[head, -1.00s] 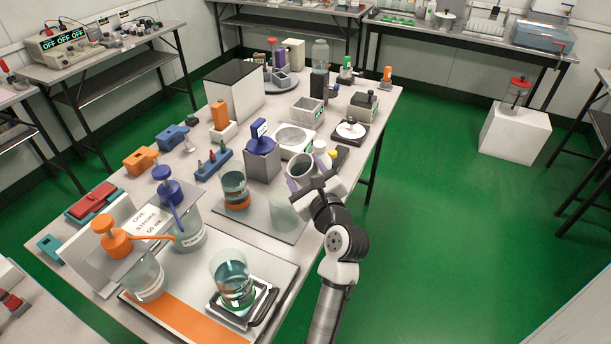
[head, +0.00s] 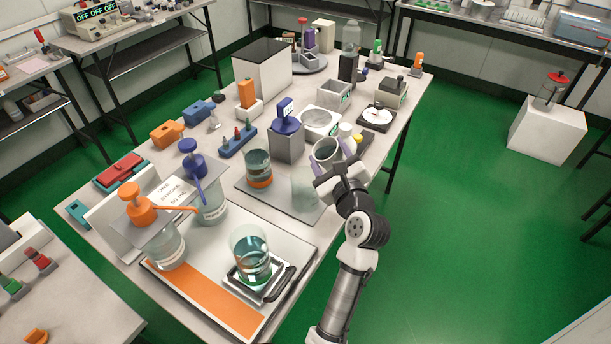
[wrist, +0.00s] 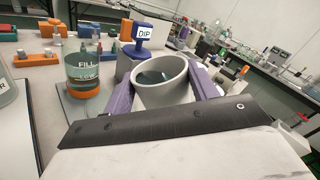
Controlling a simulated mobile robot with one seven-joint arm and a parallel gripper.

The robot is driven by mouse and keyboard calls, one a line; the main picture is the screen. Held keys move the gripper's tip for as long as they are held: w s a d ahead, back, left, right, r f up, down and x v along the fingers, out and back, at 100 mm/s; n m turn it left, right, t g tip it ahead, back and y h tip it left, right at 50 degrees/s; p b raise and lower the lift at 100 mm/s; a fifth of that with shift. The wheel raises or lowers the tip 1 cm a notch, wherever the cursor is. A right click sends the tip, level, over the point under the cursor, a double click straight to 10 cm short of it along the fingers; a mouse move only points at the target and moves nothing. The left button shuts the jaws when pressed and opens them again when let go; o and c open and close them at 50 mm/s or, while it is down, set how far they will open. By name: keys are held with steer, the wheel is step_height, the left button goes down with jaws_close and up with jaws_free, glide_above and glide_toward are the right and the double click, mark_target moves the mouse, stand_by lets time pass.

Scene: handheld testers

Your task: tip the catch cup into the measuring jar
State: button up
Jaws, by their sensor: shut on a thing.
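The catch cup, a grey round cup (head: 325,152), is held between the purple fingers of my gripper (head: 333,164), above the table. In the wrist view the cup (wrist: 161,92) has its open mouth up, with a dark bluish surface inside that looks like liquid. The measuring jar, a clear jar (head: 258,163) with an orange band, stands upright on a grey mat, left of the cup and apart from it. In the wrist view the jar (wrist: 84,70) shows FILL and LOW marks and some bluish liquid. My gripper (wrist: 165,97) is shut on the cup.
A frosted translucent cylinder (head: 305,187) stands on the mat near my gripper. A grey block with a blue DIP sign (head: 287,128) stands behind the jar. A glass beaker (head: 250,252) and two pump bottles (head: 167,245) are at the front. Open floor lies right.

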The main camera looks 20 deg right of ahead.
steer(key=shift+a+f+n+b, duration=0.1)
steer(key=shift+f+n+b, duration=0.2)
steer(key=shift+n, duration=0.4)
steer(key=shift+a+f+n+b, duration=0.1)
steer(key=shift+f+n+b, duration=0.2)
steer(key=shift+n, duration=0.4)
stand_by(1.9)
steer(key=shift+n, duration=0.3)
stand_by(0.6)
steer(key=shift+n, duration=0.3)
steer(key=shift+a+f+n, duration=0.15)
steer(key=shift+f+n, duration=0.05)
steer(key=shift+n, duration=0.3)
stand_by(0.9)
steer(key=shift+n, duration=0.3)
steer(key=shift+a+n+b, duration=0.15)
steer(key=shift+n+b, duration=0.25)
steer(key=shift+n, duration=0.1)
stand_by(1.0)
steer(key=shift+f+n, duration=0.1)
steer(key=shift+n, duration=0.2)
